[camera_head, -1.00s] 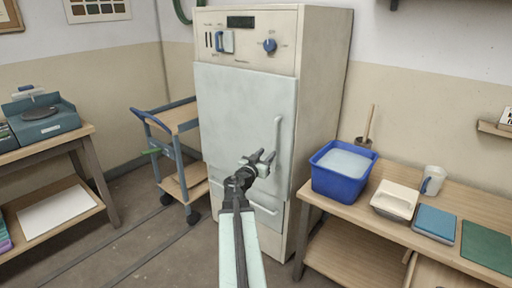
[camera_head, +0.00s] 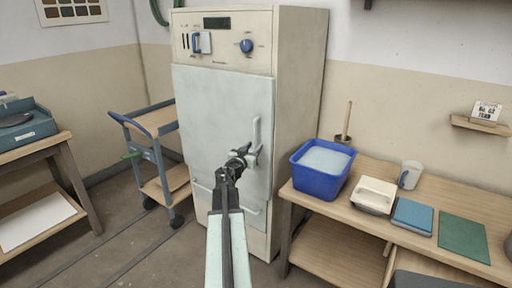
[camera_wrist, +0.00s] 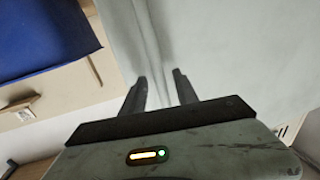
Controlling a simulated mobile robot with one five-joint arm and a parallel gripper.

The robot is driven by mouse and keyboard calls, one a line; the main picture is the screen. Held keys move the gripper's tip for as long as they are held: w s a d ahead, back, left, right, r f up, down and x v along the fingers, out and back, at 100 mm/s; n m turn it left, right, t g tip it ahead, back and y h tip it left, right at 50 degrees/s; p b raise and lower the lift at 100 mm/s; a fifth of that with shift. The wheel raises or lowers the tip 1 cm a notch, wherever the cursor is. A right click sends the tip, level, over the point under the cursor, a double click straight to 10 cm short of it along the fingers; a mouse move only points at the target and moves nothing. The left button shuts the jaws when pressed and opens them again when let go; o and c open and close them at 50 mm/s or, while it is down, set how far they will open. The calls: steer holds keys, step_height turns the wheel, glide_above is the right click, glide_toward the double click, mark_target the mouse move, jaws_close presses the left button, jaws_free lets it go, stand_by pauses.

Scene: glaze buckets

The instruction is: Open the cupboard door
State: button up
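The cupboard (camera_head: 302,90) is a tall cream cabinet with a pale front door (camera_head: 215,120). The door looks shut. A pale upright bar handle (camera_head: 256,132) runs down the door's right side. My gripper (camera_head: 250,152) is at the lower part of this handle and covers some of it. In the wrist view my gripper (camera_wrist: 160,82) shows two dark fingers standing apart in front of the pale door surface (camera_wrist: 235,50). A pale bar-like shape (camera_wrist: 150,30) runs toward the gap between them. I cannot tell whether the fingers touch the handle.
A wooden bench (camera_head: 345,212) stands close on the right with a blue tub (camera_head: 318,184), a white container (camera_head: 373,197), a mug (camera_head: 411,174) and flat boards. A blue-framed trolley (camera_head: 158,150) stands left of the cupboard. Some floor (camera_head: 130,245) is free at the lower left.

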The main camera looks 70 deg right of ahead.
steer(key=shift+d, duration=0.6)
jaws_close()
steer(key=shift+s, duration=0.1)
stand_by(0.8)
